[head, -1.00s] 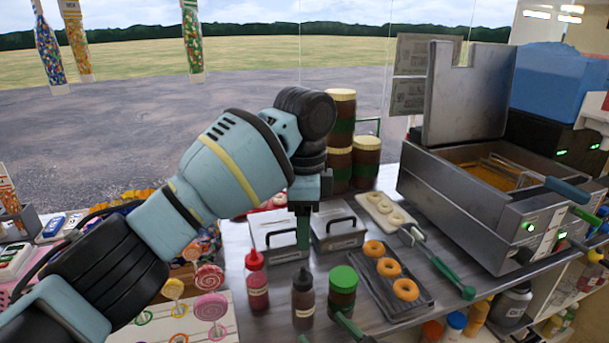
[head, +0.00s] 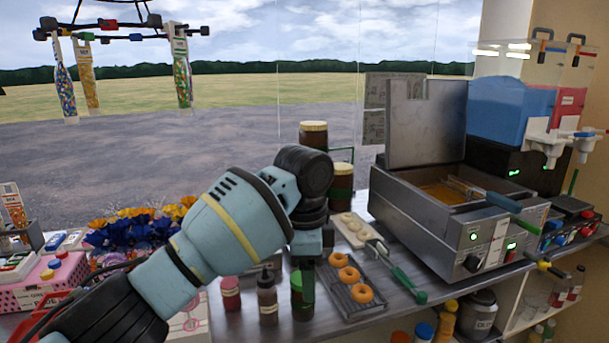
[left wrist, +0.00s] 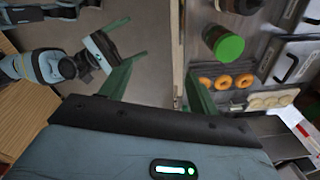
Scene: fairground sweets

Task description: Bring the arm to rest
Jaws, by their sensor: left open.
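My left arm reaches in from the left in the head view, with its black wrist bent downward. My left gripper (head: 308,280) points down in front of the green-lidded jar and partly hides it. In the left wrist view its two green fingers (left wrist: 160,85) stand apart with nothing between them. The green-lidded jar (left wrist: 228,45) is beyond the right finger there. My right gripper (left wrist: 126,42) shows at upper left of the left wrist view, its green fingers spread and empty. It is not in the head view.
The wrist view shows open floor between the grippers.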

